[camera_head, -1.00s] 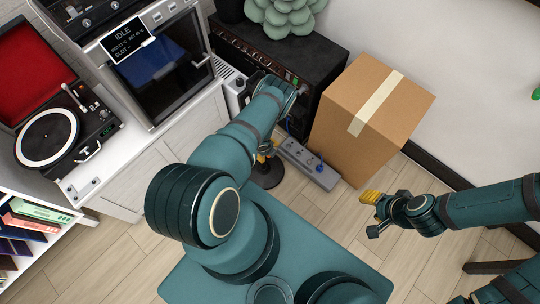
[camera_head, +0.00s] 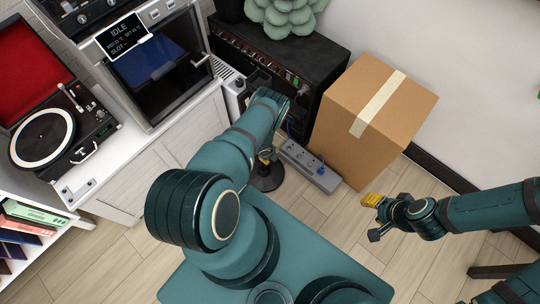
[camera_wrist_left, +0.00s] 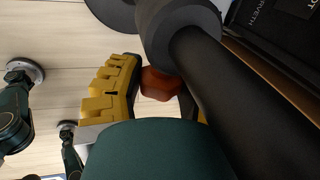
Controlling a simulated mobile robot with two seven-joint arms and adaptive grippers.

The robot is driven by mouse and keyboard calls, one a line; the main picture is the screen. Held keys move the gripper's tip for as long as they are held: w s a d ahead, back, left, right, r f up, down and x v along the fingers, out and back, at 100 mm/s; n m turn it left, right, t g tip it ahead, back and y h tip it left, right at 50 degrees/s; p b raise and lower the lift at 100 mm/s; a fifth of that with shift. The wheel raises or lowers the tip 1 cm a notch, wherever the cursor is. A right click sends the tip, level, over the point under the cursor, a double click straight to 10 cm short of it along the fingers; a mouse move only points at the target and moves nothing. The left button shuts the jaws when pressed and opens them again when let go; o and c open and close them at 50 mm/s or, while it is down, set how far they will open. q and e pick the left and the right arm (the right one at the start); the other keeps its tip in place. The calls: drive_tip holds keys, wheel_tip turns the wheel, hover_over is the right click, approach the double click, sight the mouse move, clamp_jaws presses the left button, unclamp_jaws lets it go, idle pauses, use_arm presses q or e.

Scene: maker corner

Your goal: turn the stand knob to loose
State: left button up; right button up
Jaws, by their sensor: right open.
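The stand knob (camera_wrist_left: 160,84) is a small orange-red knob beside the black stand pole (camera_wrist_left: 205,75) in the left wrist view. My left gripper (camera_wrist_left: 158,88) has its fingers on both sides of the knob, close against it; the yellow pad shows on the left, and the other finger is mostly hidden. In the head view the stand's round black base (camera_head: 267,180) rests on the floor. My left arm hides the knob and most of the left gripper there. My right gripper (camera_head: 372,217) is open and empty above the floor, well away from the stand.
A grey power strip (camera_head: 312,168) lies right of the stand base. A cardboard box (camera_head: 375,110) and a black amplifier (camera_head: 320,60) stand behind. A white cabinet (camera_head: 150,165) is at left, with a turntable (camera_head: 50,135) on top. The floor around my right gripper is clear.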

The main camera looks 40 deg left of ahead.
use_arm(q)
clamp_jaws()
unclamp_jaws()
drive_tip(key=shift+s+t+p, duration=0.1)
drive_tip(key=shift+t+p, duration=0.8)
drive_tip(key=shift+p, duration=0.3)
drive_tip(key=shift+f+t, duration=0.1)
drive_tip(key=shift+t, duration=1.4)
drive_tip(key=shift+d+t+h+b, duration=0.1)
drive_tip(key=shift+t+h+b, duration=0.2)
drive_tip(key=shift+t+b, duration=0.7)
drive_tip(key=o, duration=1.2)
